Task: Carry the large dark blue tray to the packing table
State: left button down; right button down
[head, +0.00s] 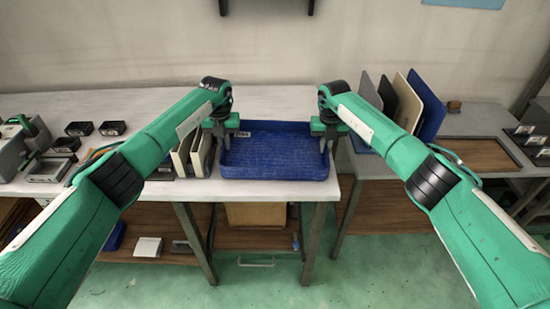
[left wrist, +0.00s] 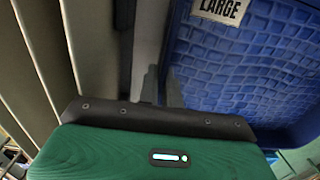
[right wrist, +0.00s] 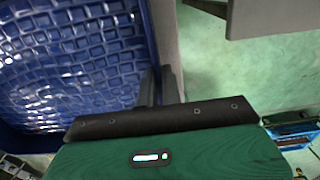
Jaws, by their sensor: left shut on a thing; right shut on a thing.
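The large dark blue tray (head: 275,155) lies flat at the front edge of a white table, between my two grippers. Its floor has a grid pattern, and a "LARGE" label shows in the left wrist view on the tray (left wrist: 265,60). My left gripper (head: 222,140) is shut on the tray's left wall; its fingers also show in the left wrist view (left wrist: 162,88). My right gripper (head: 328,140) is shut on the tray's right wall, and the right wrist view shows its fingers at the wall of the tray (right wrist: 80,65). The gripped wall parts are mostly hidden by the fingers.
Upright pale panels (head: 200,152) stand close beside the tray's left side. To the right, past a narrow gap, another table holds upright boards (head: 408,100) and a brown tray (head: 480,153). Small black bins (head: 112,128) and grey devices sit at left. A cardboard box (head: 256,214) is below.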

pick_arm(q)
jog(key=c, duration=1.6)
grip_release()
jog(key=shift+s+a+f, duration=0.1)
jog(key=shift+s+f, duration=0.15)
jog(key=shift+f, duration=0.35)
jog(key=shift+s+f, duration=0.2)
jog(key=shift+f, duration=0.35)
pick_arm(e)
jog(key=c, duration=1.6)
grip_release()
jog(key=shift+s+f, duration=0.15)
jog(key=shift+f, duration=0.2)
pick_arm(q)
jog(key=shift+r, duration=0.1)
jog(key=r, duration=0.9)
jog(key=shift+w+r, duration=0.3)
jog(key=shift+r, duration=0.1)
pick_arm(e)
jog(key=shift+w+a+f, duration=0.1)
jog(key=shift+w+f, duration=0.1)
jog(key=shift+w, duration=0.1)
pick_arm(q)
jog(key=shift+r, duration=0.15)
pick_arm(e)
notch_tip(320, 180, up, 12)
jog(key=shift+r, duration=0.1)
